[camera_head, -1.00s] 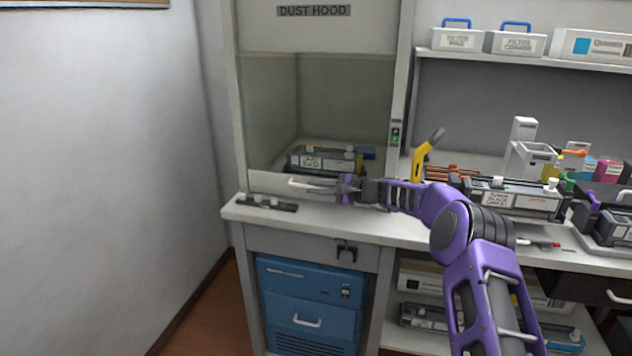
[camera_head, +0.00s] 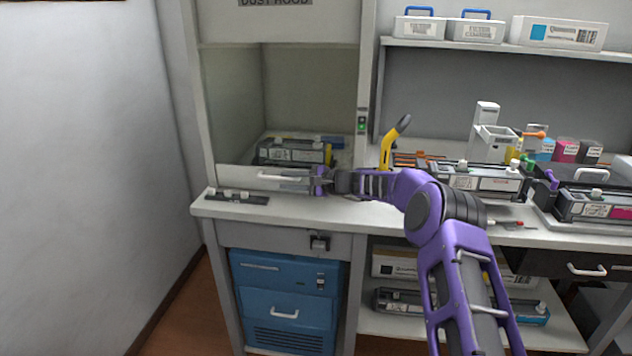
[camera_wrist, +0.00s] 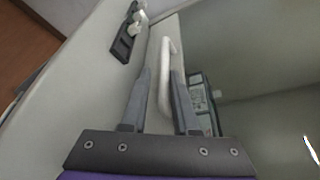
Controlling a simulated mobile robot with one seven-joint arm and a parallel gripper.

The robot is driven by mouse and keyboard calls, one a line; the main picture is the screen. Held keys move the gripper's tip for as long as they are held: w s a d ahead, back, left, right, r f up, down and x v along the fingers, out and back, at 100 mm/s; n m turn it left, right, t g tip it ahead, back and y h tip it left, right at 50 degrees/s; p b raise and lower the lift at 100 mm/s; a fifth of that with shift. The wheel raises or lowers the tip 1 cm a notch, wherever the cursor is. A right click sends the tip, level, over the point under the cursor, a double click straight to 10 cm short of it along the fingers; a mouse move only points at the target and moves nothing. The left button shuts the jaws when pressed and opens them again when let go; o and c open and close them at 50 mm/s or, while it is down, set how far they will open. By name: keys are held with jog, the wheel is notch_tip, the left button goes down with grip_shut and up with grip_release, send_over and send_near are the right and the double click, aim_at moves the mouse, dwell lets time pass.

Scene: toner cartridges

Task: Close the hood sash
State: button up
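The hood sash is a clear pane whose pale bottom rail (camera_head: 236,178) is down close to the counter, under the dust hood front (camera_head: 277,22). I cannot tell whether a thin gap is left below it. A white bar handle (camera_head: 279,178) sits on the rail; it also shows in the wrist view (camera_wrist: 165,75). My gripper (camera_head: 318,181) is at the handle's right end. In the wrist view my gripper (camera_wrist: 158,80) has its two grey fingers apart, one on each side of the handle. Contact with the bar is not clear.
A toner cartridge (camera_head: 291,151) lies inside the hood behind the pane. A dark strip with knobs (camera_head: 237,196) is on the counter front-left. A yellow-handled tool (camera_head: 388,150) and several cartridges crowd the counter to the right. A blue cabinet (camera_head: 284,300) stands below.

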jog(key=v, duration=1.6)
jog(key=shift+d+p, duration=0.15)
jog(key=shift+p, duration=0.25)
